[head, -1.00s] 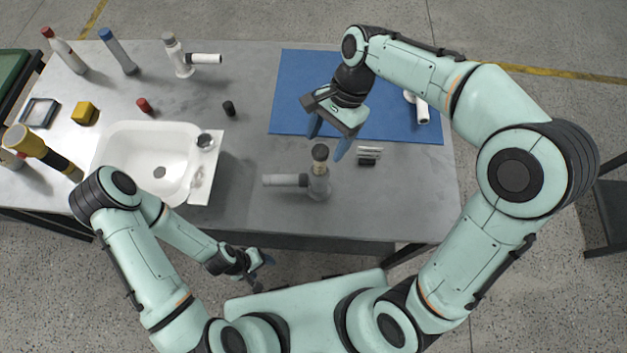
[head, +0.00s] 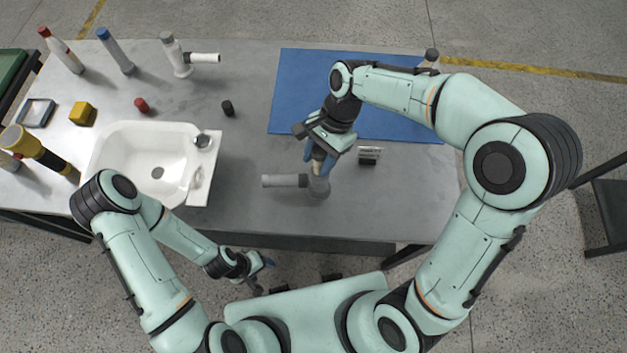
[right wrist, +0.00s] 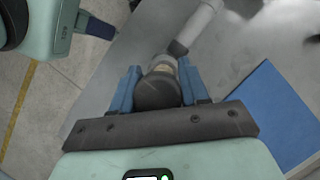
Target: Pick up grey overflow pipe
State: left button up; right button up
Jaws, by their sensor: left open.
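The grey overflow pipe (head: 288,181) stands near the front edge of the table, its side tube pointing left in the head view. My right gripper (head: 316,158) is over its upright part, which it partly hides. In the right wrist view the two blue fingers (right wrist: 158,82) are on both sides of the pipe's dark cap (right wrist: 158,92), and the pipe's grey tube (right wrist: 195,28) runs away beyond them. Whether the fingers press on the pipe cannot be told. My left gripper (head: 262,273) is open and empty, low in front of the table.
A small metal-and-black part (head: 370,154) stands close to the right of my right gripper. A blue mat (head: 300,85) lies behind. A white-tubed pipe (head: 180,58), bottles and small caps stand at the back left.

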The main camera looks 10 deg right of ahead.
grip_shut()
jog(key=shift+r, duration=0.15)
